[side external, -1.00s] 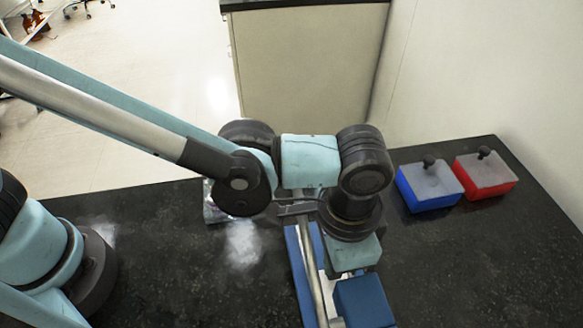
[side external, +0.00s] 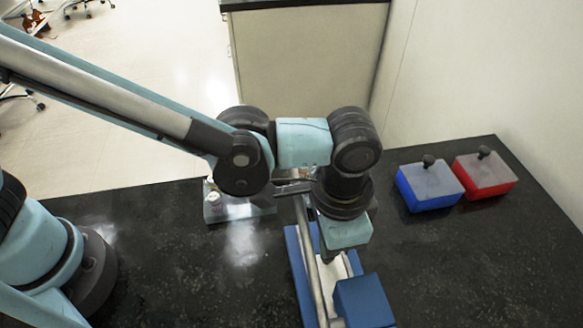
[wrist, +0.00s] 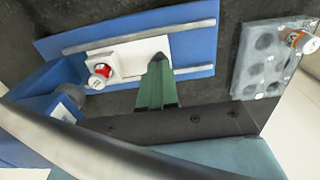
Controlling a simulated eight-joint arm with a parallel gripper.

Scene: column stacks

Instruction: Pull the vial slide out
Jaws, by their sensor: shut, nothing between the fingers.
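The white slide (wrist: 137,56) lies between two metal rails on a blue base (wrist: 193,40) in the wrist view. A vial with a red cap (wrist: 101,72) stands on its left part. In the side view the slide (side external: 338,268) shows partly beneath my gripper (side external: 328,260), and its vial is hidden. My gripper's green fingers (wrist: 157,62) are shut and empty. Their tips appear over the slide's right part, to the right of the vial. I cannot tell whether they touch the slide.
A blue housing (side external: 363,301) stands at the near end of the base. A grey rack (wrist: 262,62) with holes holds a vial with an orange-and-white cap (wrist: 299,40). A blue box (side external: 428,187) and a red box (side external: 486,174), both knobbed, stand at the right. Dark counter between is clear.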

